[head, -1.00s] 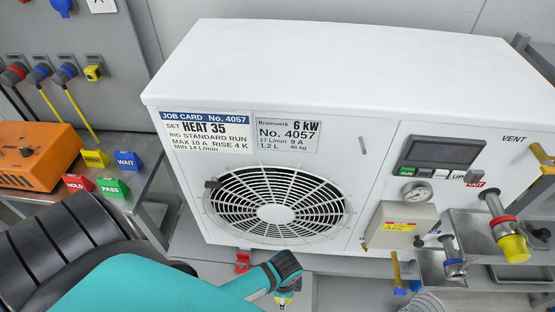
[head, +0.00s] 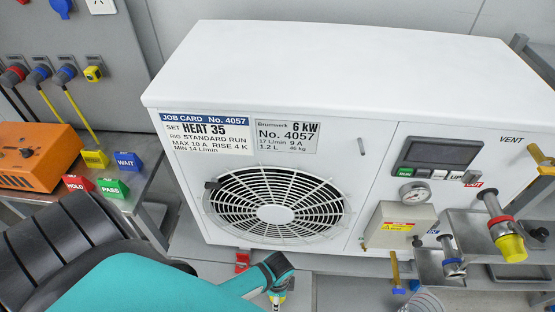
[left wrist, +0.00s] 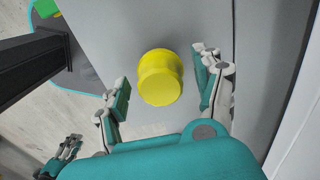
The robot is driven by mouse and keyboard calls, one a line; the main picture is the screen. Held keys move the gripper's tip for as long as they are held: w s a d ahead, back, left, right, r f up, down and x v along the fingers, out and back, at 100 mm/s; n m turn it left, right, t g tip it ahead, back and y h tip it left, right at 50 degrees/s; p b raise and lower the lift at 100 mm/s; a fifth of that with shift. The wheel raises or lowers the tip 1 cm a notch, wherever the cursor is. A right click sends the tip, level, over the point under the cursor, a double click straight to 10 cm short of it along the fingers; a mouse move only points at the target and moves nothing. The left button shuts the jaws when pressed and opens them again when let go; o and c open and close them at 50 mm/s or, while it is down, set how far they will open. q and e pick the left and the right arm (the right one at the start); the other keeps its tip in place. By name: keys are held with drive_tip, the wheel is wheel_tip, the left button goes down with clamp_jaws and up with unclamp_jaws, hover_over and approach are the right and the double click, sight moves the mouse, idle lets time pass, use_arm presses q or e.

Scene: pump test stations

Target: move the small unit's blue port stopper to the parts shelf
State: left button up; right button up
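The white unit marked No. 4057 (head: 230,80) has two ports at its lower right. The blue-ringed port (head: 453,264) shows no yellow stopper on its end. A yellow stopper (head: 511,247) sits on the red-ringed port. Another yellow stopper (left wrist: 160,77) stands on a grey surface in the left wrist view. My left gripper (left wrist: 161,88) is open around it, with a gap visible on each side. In the head view my left gripper (head: 276,288) is low in front of the unit, yellow showing at its fingers. A second teal gripper (left wrist: 68,150), likely my right one, shows partly in the left wrist view.
A grey box (head: 400,226) and valve handles stick out from the unit's right front.

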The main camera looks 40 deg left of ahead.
use_arm(q)
wheel_tip(320, 180, up, 12)
drive_tip(key=shift+p, duration=0.45)
idle(0.7)
